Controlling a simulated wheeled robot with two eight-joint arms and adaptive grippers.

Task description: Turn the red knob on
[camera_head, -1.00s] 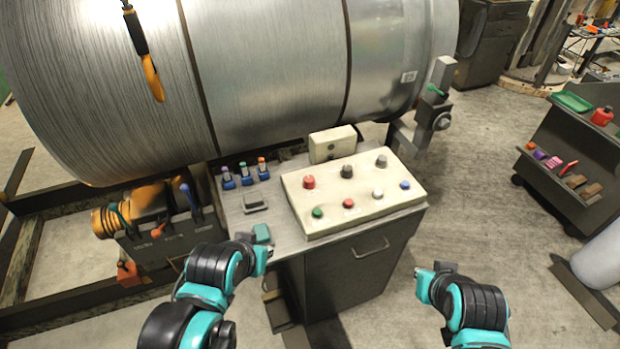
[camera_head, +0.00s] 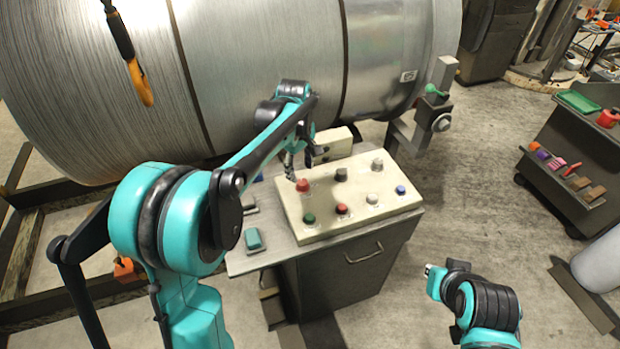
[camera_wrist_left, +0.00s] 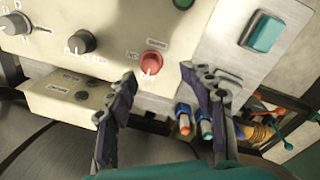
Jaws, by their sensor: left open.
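The red knob (camera_head: 302,185) sits at the back left of the cream control panel (camera_head: 355,222). It also shows in the left wrist view as a round red knob (camera_wrist_left: 152,60), with small labels around it too blurred to read surely. My left gripper (camera_head: 300,163) is above and just behind the knob in the head view. In the left wrist view its dark fingers (camera_wrist_left: 158,80) are spread, with the knob beyond their tips, slightly toward the left finger and apart from both. My right arm's end (camera_head: 436,278) is low at the right, away from the panel; its fingers cannot be made out.
A black knob (camera_head: 341,174) is beside the red one, and several other controls fill the panel. A cream box (camera_head: 335,141) stands behind it, near the large metal drum (camera_head: 270,60). A teal switch (camera_head: 253,239) is on the metal top at left. Open floor lies right.

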